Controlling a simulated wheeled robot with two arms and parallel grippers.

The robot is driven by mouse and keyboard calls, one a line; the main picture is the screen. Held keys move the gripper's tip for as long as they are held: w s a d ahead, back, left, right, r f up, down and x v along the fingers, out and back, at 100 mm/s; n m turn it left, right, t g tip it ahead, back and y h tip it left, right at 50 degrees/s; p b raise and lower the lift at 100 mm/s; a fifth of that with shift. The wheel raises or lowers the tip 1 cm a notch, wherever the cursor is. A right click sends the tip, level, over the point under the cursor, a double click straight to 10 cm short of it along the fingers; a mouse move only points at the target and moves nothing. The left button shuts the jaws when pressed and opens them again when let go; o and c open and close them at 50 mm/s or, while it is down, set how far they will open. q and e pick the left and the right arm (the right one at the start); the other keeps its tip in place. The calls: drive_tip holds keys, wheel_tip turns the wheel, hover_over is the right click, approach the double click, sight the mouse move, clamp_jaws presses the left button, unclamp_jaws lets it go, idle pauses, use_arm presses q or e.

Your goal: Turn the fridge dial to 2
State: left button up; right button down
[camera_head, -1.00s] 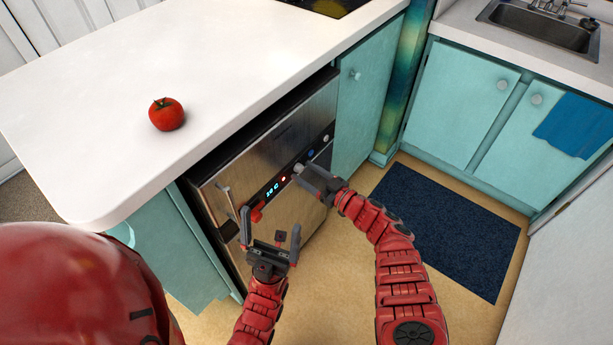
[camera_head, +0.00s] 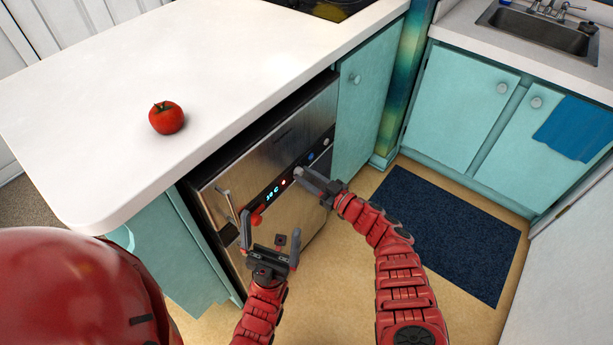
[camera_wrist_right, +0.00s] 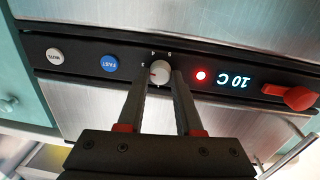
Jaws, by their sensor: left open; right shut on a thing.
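The fridge (camera_head: 270,150) is a steel-fronted unit under the white counter, with a dark control strip. My right gripper (camera_wrist_right: 161,82) is shut on the dial, one finger on each side. In the head view the right gripper (camera_head: 303,178) reaches the strip and mostly hides the dial. My left gripper (camera_head: 271,230) is open and empty in front of the fridge's left part.
The strip also has a lit "10 C" display (camera_wrist_right: 234,79), a red light (camera_wrist_right: 201,76), a blue FAST button (camera_wrist_right: 109,64), a MUTE button (camera_wrist_right: 54,56) and a red lever (camera_wrist_right: 290,96). A tomato (camera_head: 166,118) sits on the counter (camera_head: 90,140). A blue mat (camera_head: 450,225) lies right.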

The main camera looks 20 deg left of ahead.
drive_tip(key=n+b, duration=0.1)
drive_tip(key=n, duration=0.1)
drive_tip(key=n+b, duration=0.1)
drive_tip(key=n, duration=0.1)
drive_tip(key=shift+f+n, duration=0.2)
drive_tip(key=shift+n, duration=0.1)
drive_tip(key=n+b, duration=0.2)
drive_tip(key=n, duration=0.1)
drive_tip(key=shift+n, duration=0.4)
drive_tip(key=shift+n+b, duration=0.45)
drive_tip(key=shift+n, duration=0.15)
drive_tip(key=shift+r, duration=0.1)
drive_tip(key=c, duration=0.6)
unclamp_jaws()
drive_tip(key=shift+d, duration=0.1)
drive_tip(key=v, duration=0.5)
drive_tip(key=p+v, duration=0.1)
drive_tip(key=v, duration=0.5)
drive_tip(key=p+v, duration=0.1)
drive_tip(key=v, duration=0.5)
drive_tip(key=shift+d+f, duration=0.15)
drive_tip(key=shift+f, duration=0.2)
